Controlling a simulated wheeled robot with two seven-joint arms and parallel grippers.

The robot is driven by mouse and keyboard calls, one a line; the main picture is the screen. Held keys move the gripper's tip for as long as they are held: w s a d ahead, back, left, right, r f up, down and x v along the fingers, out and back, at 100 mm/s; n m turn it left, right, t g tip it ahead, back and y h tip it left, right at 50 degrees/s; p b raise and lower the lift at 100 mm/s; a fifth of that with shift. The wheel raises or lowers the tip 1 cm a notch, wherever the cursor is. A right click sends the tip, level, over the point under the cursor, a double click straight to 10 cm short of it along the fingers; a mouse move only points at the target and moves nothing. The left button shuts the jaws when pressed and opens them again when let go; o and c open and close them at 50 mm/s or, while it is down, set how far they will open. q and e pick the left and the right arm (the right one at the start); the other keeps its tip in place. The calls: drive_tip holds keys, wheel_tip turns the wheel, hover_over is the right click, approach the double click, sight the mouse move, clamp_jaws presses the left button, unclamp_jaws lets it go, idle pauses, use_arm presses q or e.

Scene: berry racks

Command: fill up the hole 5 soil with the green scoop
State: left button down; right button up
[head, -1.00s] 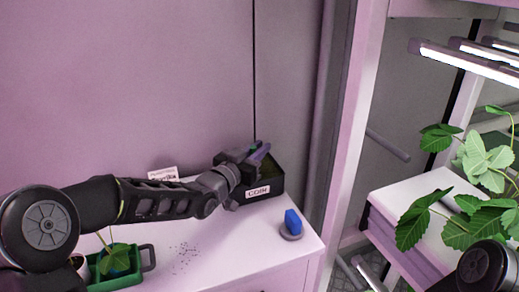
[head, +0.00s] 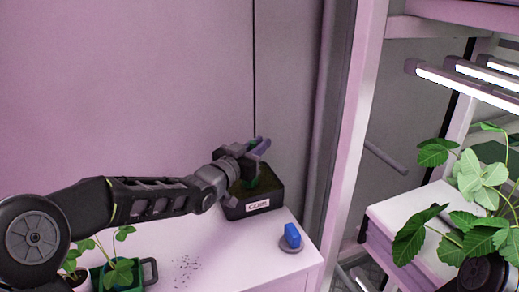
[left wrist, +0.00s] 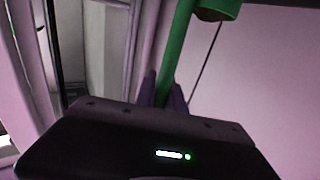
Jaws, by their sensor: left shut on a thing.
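My left gripper (head: 262,148) is shut on the green scoop (left wrist: 176,52), whose handle stands between the fingers in the left wrist view. The scoop's cup shows at the top edge there with brown matter in it; how full it is I cannot tell. In the head view the gripper hides most of the scoop. The gripper is above the black bin labelled COIR (head: 238,212), which holds dark brown-green soil. I cannot make out hole 5 in any view.
A blue-handled object (head: 292,236) stands on the white counter (head: 225,255) right of the bin. Dark crumbs lie on the counter. A green tray (head: 150,272) with seedlings is at lower left. A rack with a white block (head: 400,212), leafy plants and lamps is at right.

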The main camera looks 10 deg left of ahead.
use_arm(q)
wheel_tip(320, 180, up, 4)
drive_tip(key=shift+f+p, duration=0.15)
drive_tip(key=shift+p, duration=0.6)
drive_tip(key=shift+f, duration=0.1)
